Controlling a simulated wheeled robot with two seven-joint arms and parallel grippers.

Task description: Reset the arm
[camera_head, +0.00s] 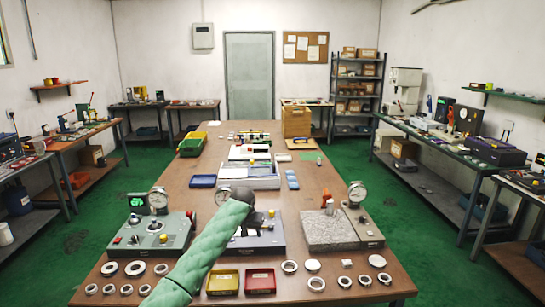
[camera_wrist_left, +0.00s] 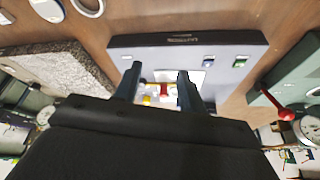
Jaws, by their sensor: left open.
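My left arm, in a green sleeve, reaches up from the bottom of the head view to the middle of the workbench (camera_head: 330,262). Its dark left gripper (camera_head: 264,216) is over the grey middle device (camera_head: 268,240) and partly hides it. In the left wrist view the two black fingers (camera_wrist_left: 158,76) are apart, with no object held between them. The middle device (camera_wrist_left: 225,52) lies beyond them, with small coloured parts on it. My right gripper is in neither view.
A green-grey gauge station (camera_head: 150,235) stands left, a speckled stone block (camera_head: 335,231) right. Metal rings (camera_head: 289,266) lie along the front edge beside a yellow bin (camera_head: 222,283) and a red bin (camera_head: 260,281). White trays (camera_head: 248,183) and blue trays stand farther back.

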